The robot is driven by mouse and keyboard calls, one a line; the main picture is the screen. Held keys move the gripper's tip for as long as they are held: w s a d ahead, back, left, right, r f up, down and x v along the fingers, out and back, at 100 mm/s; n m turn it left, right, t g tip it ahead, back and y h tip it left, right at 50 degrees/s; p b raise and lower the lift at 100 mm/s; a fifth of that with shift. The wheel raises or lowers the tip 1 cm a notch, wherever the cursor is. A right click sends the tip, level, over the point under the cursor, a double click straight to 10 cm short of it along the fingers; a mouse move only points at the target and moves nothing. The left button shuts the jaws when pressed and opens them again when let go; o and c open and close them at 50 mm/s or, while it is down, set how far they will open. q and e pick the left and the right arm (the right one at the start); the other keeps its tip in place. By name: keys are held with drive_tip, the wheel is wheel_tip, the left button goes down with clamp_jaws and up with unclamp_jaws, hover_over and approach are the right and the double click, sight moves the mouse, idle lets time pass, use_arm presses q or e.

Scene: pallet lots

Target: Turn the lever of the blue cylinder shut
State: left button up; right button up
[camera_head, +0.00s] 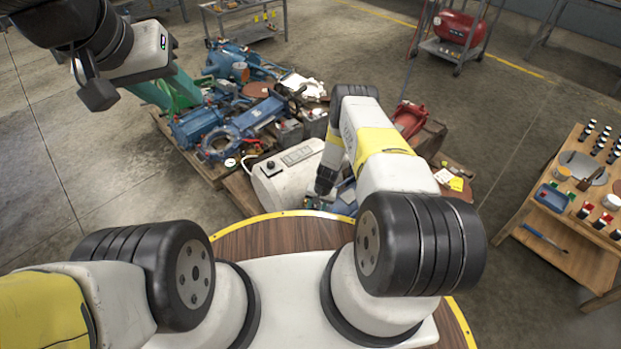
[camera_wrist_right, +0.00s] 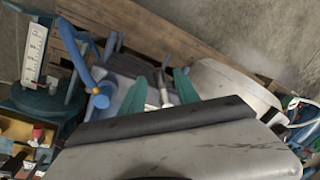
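My right gripper (camera_wrist_right: 158,92) shows two green fingers standing apart in the right wrist view. A slim grey metal piece (camera_wrist_right: 163,93) shows between them; I cannot tell if it is the lever or if a finger touches it. A blue curved part with a brass-coloured fitting (camera_wrist_right: 97,89) lies just left of the fingers. In the head view my right arm reaches down over the pallet, and a blue piece (camera_head: 346,197) shows beside its wrist, partly hidden, perhaps the blue cylinder. My left gripper (camera_head: 185,100) hangs at upper left, its green fingers apart and seemingly empty.
A white box with a black knob (camera_head: 287,178) stands beside my right wrist. Blue pumps and valves (camera_head: 240,125) crowd the pallet; a red part (camera_head: 408,118) lies right of my forearm. A wooden table (camera_head: 572,250) with small goods stands at right. Floor at left is clear.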

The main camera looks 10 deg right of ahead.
clamp_jaws()
idle(1.4)
